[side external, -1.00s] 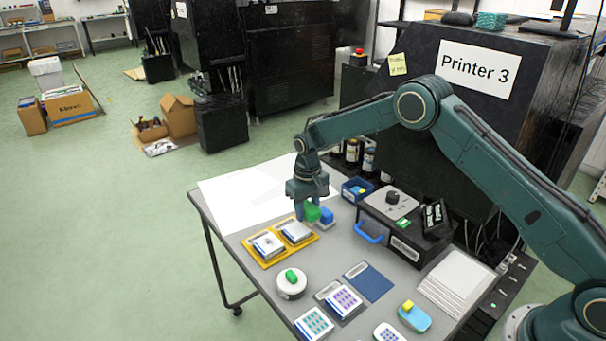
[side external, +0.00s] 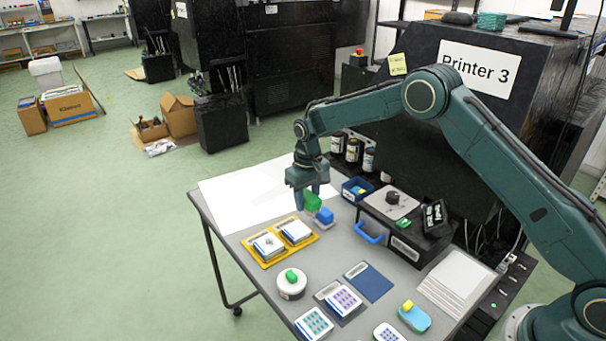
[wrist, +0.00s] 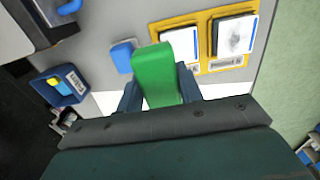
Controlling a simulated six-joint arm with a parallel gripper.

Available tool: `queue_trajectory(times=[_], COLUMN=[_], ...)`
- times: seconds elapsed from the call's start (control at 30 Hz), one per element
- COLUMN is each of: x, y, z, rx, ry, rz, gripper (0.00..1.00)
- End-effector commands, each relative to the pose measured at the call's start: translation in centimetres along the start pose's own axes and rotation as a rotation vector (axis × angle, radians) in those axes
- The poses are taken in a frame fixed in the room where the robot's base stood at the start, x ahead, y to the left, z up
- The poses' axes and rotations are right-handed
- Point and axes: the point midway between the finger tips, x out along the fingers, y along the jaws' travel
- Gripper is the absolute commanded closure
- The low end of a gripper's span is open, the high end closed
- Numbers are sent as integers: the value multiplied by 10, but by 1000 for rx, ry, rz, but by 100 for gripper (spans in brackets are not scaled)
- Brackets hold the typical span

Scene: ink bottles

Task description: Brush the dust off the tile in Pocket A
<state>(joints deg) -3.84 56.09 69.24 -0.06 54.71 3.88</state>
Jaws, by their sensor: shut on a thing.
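My gripper (side external: 306,203) is shut on a green block-shaped handle (wrist: 155,72) and holds it above the table, behind the yellow tray (side external: 250,254). Whatever is under the handle is hidden in the wrist view. The tray has two pockets, each with a white, blue-edged tile. The near-left tile (side external: 268,244) has a grey smudge, which also shows on the right-hand tile in the wrist view (wrist: 235,36). The other tile (side external: 296,231) is partly hidden by the green handle in the wrist view. The pocket labels are too small to read.
A blue block (side external: 325,216) stands beside my gripper. A blue bin (side external: 356,190) and a black box with a blue handle (side external: 370,236) are to the right. A round white pot with a green knob (side external: 291,282) stands in front. White sheet (side external: 235,196) lies behind.

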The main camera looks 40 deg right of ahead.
Motion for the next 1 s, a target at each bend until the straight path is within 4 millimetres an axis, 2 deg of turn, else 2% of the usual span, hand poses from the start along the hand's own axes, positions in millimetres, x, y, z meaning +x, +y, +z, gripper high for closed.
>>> queue_trajectory(times=[0.4, 1.0], x=[-26, -27], y=[0, 0], z=[0, 0], rx=[0, 0], ry=[3, 1], rz=[0, 0], gripper=[82, 82])
